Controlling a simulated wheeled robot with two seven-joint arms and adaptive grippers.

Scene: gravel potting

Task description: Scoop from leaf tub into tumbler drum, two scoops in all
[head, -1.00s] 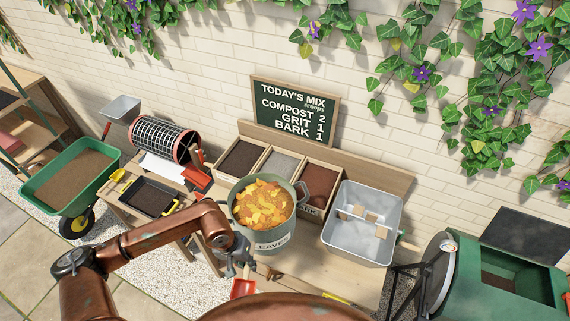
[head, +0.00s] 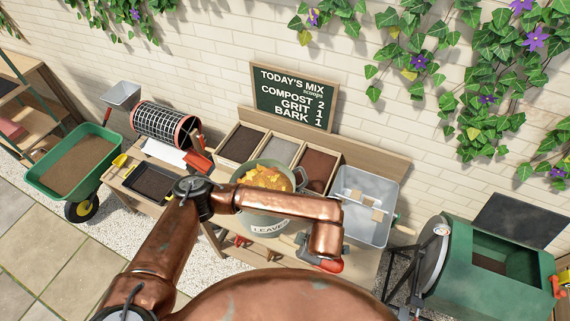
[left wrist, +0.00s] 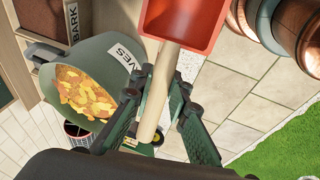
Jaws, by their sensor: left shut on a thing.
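The leaf tub (head: 268,227), a grey-green pot marked LEAVES, stands on the bench in the head view, filled with orange and yellow leaves (head: 266,178). My left forearm crosses in front of it and hides part of it. The tub also shows in the left wrist view (left wrist: 112,52). My left gripper (left wrist: 160,82) is shut on the pale handle of the red scoop (left wrist: 185,22). The scoop's visible inside looks bare; part is cut off. In the head view the scoop (head: 329,264) is right of and below the tub. The green tumbler drum (head: 457,279) is far right, with an open hatch (head: 497,251).
Compost, grit and bark bins stand behind the tub. A metal basin (head: 351,223) with small blocks lies between tub and drum. A mesh cylinder (head: 160,123), a black tray (head: 152,182) and a green wheelbarrow (head: 52,183) are left. A chalkboard (head: 294,97) stands behind.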

